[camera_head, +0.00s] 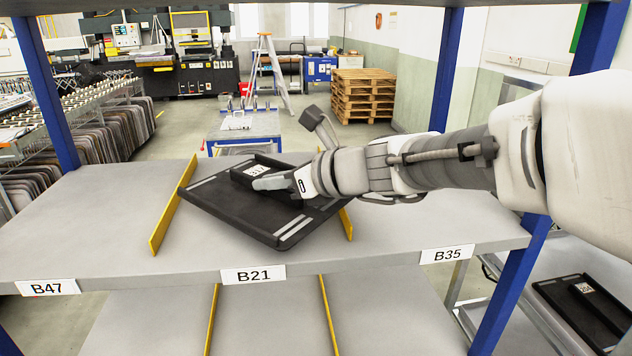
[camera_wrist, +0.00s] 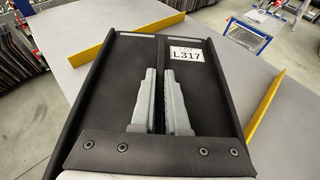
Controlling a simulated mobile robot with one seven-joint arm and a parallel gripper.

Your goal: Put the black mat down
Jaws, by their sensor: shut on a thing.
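The black mat (camera_head: 232,212) is a flat dark tray-like piece with raised side edges, a central rib and a white label. In the wrist view the mat (camera_wrist: 108,105) shows the label L317 (camera_wrist: 187,55). My gripper (camera_head: 264,183) is shut on the mat's central rib; in the wrist view its grey fingers (camera_wrist: 160,85) lie on either side of the rib. The mat is over the shelf bay marked B21 (camera_head: 253,275), turned askew to the yellow dividers and overlapping both in the picture. I cannot tell whether it touches the shelf or dividers.
A yellow divider stands left (camera_head: 172,208) and another right (camera_head: 346,222) of the bay. The grey shelf (camera_head: 85,225) is bare at bays B47 and B35. Blue posts (camera_head: 45,85) frame it. Another black mat (camera_head: 560,300) lies lower right.

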